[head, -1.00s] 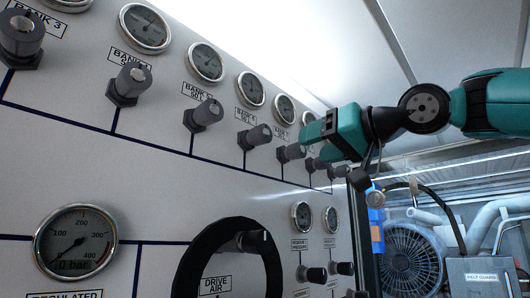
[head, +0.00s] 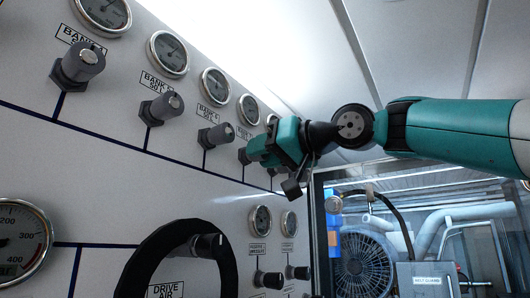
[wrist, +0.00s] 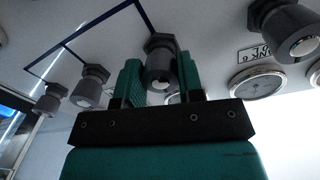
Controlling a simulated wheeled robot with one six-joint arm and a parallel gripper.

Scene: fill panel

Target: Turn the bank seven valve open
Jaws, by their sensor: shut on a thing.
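The bank seven valve is a grey knob on a dark hex base, in the row on the sloping white panel. In the head view only a little of the knob (head: 243,155) shows beside my gripper (head: 256,151). In the wrist view the knob (wrist: 158,70) stands between the two green fingers of my gripper (wrist: 160,80), which are shut on it. The upside-down bank 6 label (wrist: 262,51) is to its right. How far the knob is turned I cannot tell.
The bank 6 knob (head: 216,136) and bank 5 knob (head: 162,107) stand to the left. More knobs (wrist: 90,88) lie on the other side. A large black ring handle (head: 150,255) sits below. A fan (head: 365,265) and pipes are at the right.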

